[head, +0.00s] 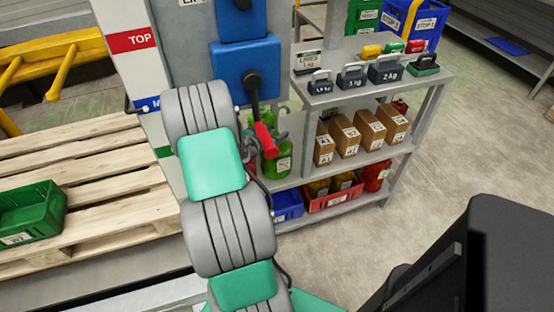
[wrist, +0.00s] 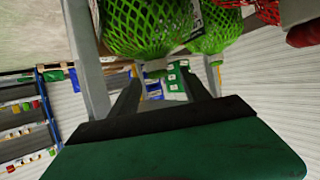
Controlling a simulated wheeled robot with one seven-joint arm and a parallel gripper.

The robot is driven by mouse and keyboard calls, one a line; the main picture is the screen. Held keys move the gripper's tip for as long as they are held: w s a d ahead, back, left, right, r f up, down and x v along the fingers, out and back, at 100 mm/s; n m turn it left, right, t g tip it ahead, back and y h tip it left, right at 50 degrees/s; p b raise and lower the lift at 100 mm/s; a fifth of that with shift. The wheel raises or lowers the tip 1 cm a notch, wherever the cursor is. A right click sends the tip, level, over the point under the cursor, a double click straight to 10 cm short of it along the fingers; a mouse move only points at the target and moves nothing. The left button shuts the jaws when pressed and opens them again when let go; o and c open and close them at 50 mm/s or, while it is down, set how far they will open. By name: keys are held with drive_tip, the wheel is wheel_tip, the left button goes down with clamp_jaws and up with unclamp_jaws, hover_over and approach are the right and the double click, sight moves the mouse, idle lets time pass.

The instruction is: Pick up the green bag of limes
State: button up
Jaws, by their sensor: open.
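A green net bag of limes (wrist: 148,28) fills the upper middle of the wrist view. Its narrow pale end (wrist: 155,66) lies in line with the gap between my fingers; whether it is inside the gap is unclear. My gripper (wrist: 160,82) is open, with its dark fingers apart and nothing clamped. A second green net bag (wrist: 215,32) is just right of the first. In the head view green bags (head: 283,160) show on the rack's middle shelf, right of my arm. My arm hides most of the gripper there.
A red net bag (wrist: 288,10) is near the green ones. The rack's top shelf (head: 330,97) holds weights, and cardboard boxes (head: 344,134) stand right of the bags. A machine with a red-gripped lever (head: 265,140) is close to my arm. Open floor (head: 490,130) lies right.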

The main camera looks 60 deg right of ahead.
drive_tip(key=x, duration=0.4)
drive_tip(key=shift+d+f, duration=0.1)
drive_tip(key=shift+f, duration=0.1)
drive_tip(key=shift+c, duration=0.3)
clamp_jaws()
drive_tip(key=shift+r, duration=0.1)
idle(0.7)
